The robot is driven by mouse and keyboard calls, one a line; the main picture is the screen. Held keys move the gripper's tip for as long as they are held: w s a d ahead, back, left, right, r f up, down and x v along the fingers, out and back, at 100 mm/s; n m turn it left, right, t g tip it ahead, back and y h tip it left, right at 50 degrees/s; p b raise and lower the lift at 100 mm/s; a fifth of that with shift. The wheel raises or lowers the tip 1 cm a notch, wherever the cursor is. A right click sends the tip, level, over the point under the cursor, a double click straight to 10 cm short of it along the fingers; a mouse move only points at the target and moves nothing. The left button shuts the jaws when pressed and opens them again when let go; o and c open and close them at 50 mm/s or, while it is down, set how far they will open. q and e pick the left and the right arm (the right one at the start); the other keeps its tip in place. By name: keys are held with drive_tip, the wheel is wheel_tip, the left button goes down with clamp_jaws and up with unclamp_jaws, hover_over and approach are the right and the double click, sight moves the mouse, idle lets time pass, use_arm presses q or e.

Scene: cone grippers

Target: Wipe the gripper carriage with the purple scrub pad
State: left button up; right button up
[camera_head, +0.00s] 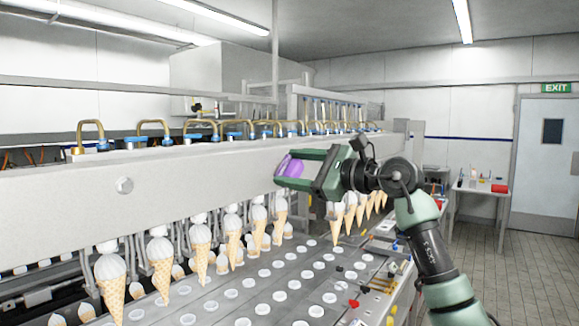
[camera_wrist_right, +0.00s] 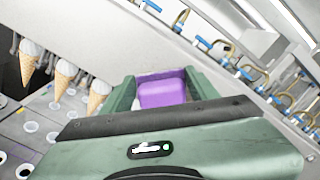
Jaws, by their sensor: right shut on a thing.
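The purple scrub pad (camera_head: 291,168) is between the fingers of my right gripper (camera_head: 287,172), which is shut on it. The pad also shows in the right wrist view (camera_wrist_right: 162,92) between the two green fingers (camera_wrist_right: 160,88). The gripper carriage (camera_head: 150,190) is the long pale grey beam running across the head view, with ice cream cones hanging below it. The gripper and pad are in front of the beam's face, toward its far part. I cannot tell if the pad touches the beam. My left gripper is out of view.
Several cones (camera_head: 112,285) hang in rows under the beam above a grey plate with round holes (camera_head: 265,272). Brass loops with blue fittings (camera_head: 155,130) line the beam's top. Small tools (camera_head: 378,285) lie at the plate's right edge. A side table (camera_head: 480,186) stands at back right; floor there is clear.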

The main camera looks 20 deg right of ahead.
sight(305, 166)
drive_tip(key=shift+w+d+r+p, duration=0.15)
drive_tip(key=shift+w+d+p, duration=0.5)
drive_tip(key=shift+w+p, duration=0.05)
drive_tip(key=shift+w+d+p, duration=0.35)
drive_tip(key=shift+w+d, duration=0.1)
drive_tip(key=shift+d, duration=0.15)
drive_tip(key=shift+w+d+p, duration=2.1)
drive_tip(key=shift+d+p, duration=0.25)
drive_tip(key=shift+d, duration=0.3)
drive_tip(key=s+a+b, duration=0.3)
drive_tip(key=a, duration=0.1)
drive_tip(key=shift+f, duration=0.3)
drive_tip(key=shift+s+a+r+b, duration=0.1)
drive_tip(key=shift+s+a+b, duration=0.4)
drive_tip(key=shift+s+a, duration=0.5)
drive_tip(key=shift+s+a+r+b, duration=0.1)
drive_tip(key=shift+s+a+b, duration=0.35)
drive_tip(key=shift+s+a, duration=0.5)
drive_tip(key=shift+s+a+f+b, duration=0.1)
drive_tip(key=shift+s+a+b, duration=0.2)
drive_tip(key=shift+a, duration=0.25)
drive_tip(key=shift+s+a+f+b, duration=0.1)
drive_tip(key=shift+s+a+b, duration=0.15)
drive_tip(key=shift+a, duration=0.3)
drive_tip(key=shift+s+a+r, duration=0.15)
drive_tip(key=shift+s+a, duration=0.1)
drive_tip(key=shift+a, duration=0.15)
